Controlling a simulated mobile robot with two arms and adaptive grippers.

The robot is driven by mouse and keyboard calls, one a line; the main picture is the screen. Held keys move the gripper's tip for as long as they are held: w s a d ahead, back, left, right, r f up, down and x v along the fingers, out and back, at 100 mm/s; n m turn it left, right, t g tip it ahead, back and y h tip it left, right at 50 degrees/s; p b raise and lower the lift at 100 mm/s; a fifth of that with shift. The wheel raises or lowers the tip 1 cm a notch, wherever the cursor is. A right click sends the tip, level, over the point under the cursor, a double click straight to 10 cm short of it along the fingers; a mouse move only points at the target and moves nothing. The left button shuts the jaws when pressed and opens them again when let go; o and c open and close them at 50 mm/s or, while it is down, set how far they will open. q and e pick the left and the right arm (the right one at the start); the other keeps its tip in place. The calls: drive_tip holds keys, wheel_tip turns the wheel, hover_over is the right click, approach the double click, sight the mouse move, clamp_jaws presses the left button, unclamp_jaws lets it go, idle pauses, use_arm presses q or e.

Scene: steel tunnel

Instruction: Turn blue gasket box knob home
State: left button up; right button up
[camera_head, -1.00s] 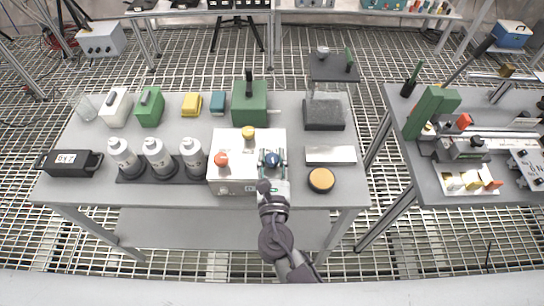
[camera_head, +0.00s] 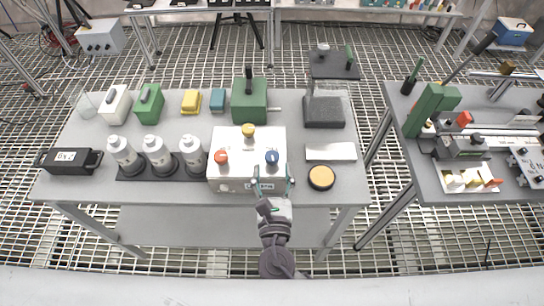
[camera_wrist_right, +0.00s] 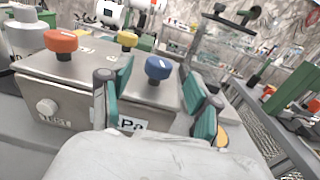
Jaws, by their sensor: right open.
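The gasket box (camera_head: 240,172) is a pale metal box on the table, with an orange knob (camera_head: 221,156), a yellow knob (camera_head: 248,130) and a blue knob (camera_head: 272,157) on its top. My right gripper (camera_head: 272,176) is open at the front of the box, just short of the blue knob and not around it. In the right wrist view the blue knob (camera_wrist_right: 158,68) stands beyond and between the teal-padded fingers (camera_wrist_right: 158,105), with a white line on its top. A white knob (camera_wrist_right: 46,106) is on the front face beside a "TEST" label. My left gripper is out of view.
A black-and-orange round pad (camera_head: 321,177) and a flat metal plate (camera_head: 330,152) lie right of the box. White bottles (camera_head: 157,155) stand in a dark rack at its left. A green block device (camera_head: 249,101) stands behind it.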

drive_tip(key=s, duration=0.7)
drive_tip(key=shift+d, duration=0.1)
